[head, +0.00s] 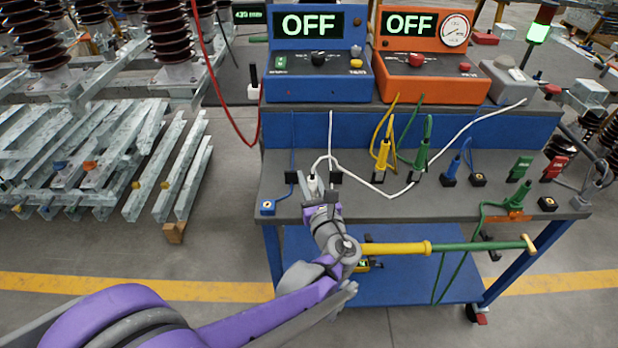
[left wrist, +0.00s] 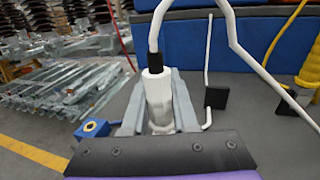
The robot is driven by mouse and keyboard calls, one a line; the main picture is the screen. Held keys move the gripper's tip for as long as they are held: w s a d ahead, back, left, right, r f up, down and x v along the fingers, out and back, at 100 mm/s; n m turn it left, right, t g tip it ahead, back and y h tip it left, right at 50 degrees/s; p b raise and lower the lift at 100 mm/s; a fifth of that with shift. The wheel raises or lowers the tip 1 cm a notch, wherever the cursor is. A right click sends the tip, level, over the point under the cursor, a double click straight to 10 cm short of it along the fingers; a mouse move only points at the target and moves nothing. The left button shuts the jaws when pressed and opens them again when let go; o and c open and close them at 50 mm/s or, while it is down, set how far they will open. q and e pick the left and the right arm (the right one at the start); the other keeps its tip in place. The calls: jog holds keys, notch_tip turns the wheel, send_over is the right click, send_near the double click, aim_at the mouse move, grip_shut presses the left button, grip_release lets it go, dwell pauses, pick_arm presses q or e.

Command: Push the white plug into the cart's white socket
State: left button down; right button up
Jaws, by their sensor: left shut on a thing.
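The white plug (head: 313,186) is upright at the left front of the cart's grey top (head: 388,208). My left gripper (head: 318,199) is shut on it. The left wrist view shows the plug (left wrist: 157,92) between the two grey fingers (left wrist: 158,115), with its black collar and white cable (left wrist: 155,30) rising above. The plug's lower end is hidden by the fingers and gripper body, so I cannot tell what it stands in or touches. I cannot clearly make out a white socket. My right gripper is not in view.
A blue box socket (head: 267,208) sits at the cart's left front corner. Black holders (head: 336,176), a yellow plug (head: 382,154) and green plug (head: 421,156) stand behind and to the right. Blue (head: 320,52) and orange (head: 420,52) units read OFF. A yellow-green rod (head: 450,247) crosses the front.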

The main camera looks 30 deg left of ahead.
pick_arm(q)
jog(key=shift+f+b, duration=0.8)
jog(key=shift+f, duration=0.5)
jog(key=c, duration=0.6)
grip_release()
jog(key=p+v, duration=0.1)
jog(key=v, duration=1)
jog(key=shift+a, duration=0.15)
